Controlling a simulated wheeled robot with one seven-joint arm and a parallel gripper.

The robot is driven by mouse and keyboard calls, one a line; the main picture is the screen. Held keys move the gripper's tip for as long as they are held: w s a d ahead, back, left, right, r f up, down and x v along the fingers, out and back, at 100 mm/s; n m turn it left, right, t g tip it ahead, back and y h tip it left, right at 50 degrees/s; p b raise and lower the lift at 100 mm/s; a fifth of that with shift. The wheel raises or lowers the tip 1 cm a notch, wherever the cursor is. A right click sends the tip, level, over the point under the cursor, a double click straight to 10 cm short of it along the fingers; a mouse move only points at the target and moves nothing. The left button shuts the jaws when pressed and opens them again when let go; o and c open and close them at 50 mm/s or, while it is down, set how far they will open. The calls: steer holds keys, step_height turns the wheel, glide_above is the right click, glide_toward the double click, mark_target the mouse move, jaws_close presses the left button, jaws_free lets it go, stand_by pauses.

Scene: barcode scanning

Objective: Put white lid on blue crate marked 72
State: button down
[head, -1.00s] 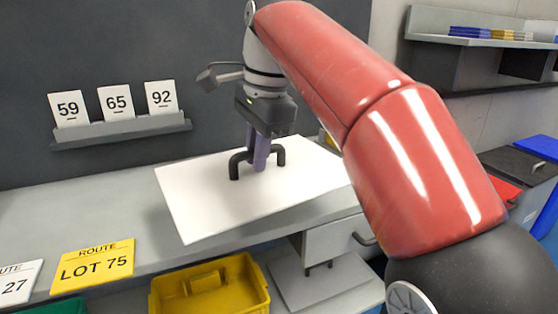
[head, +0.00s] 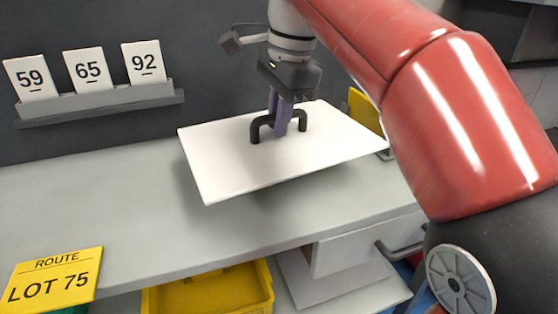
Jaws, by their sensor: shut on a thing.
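The white lid (head: 225,165) is a flat rectangular panel with a black bar handle on top. My gripper (head: 279,125) is shut on that handle and holds the lid, slightly tilted, above the grey bench. The fingers look purple and come down at the handle's middle. No blue crate marked 72 can be made out; a small blue patch shows at the lower right beside my arm, but no number is readable there.
The grey bench (head: 100,200) is clear left of the lid. A yellow sign reading LOT 75 (head: 52,280) is at its front left. Cards 59, 65 and 92 stand on a wall ledge (head: 100,100). A yellow bin (head: 215,290) sits below. Something yellow (head: 365,110) is behind the lid.

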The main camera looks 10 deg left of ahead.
mark_target(281, 140)
steer(key=shift+f+b, duration=0.3)
steer(key=shift+f, duration=2.85)
steer(key=shift+f, duration=0.1)
steer(key=shift+f, duration=0.1)
steer(key=c, duration=1.4)
jaws_free()
